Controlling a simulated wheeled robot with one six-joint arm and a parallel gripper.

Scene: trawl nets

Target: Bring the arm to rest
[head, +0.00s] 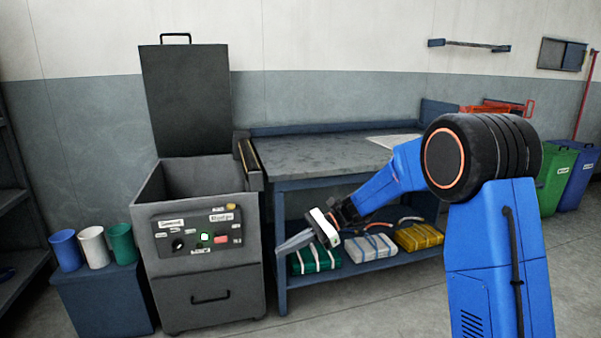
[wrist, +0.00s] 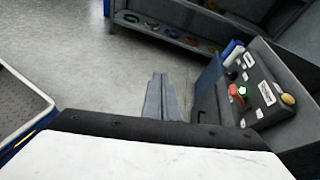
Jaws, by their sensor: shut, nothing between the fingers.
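My blue arm reaches in from the right in the head view, bent at a large black joint. My gripper (head: 283,248) is at its end, in front of the workbench's left side and just right of the grey machine's control panel. In the wrist view my gripper (wrist: 158,80) shows two grey fingers side by side, shut with nothing between them. It touches nothing that I can see.
The grey machine (head: 210,280) stands left with its lid (head: 187,95) raised; its panel (wrist: 262,88) shows in the wrist view. The workbench (head: 330,160) has folded bundles (head: 370,248) on its lower shelf. Cups (head: 93,246) stand on a blue cabinet. Floor (head: 350,315) in front is clear.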

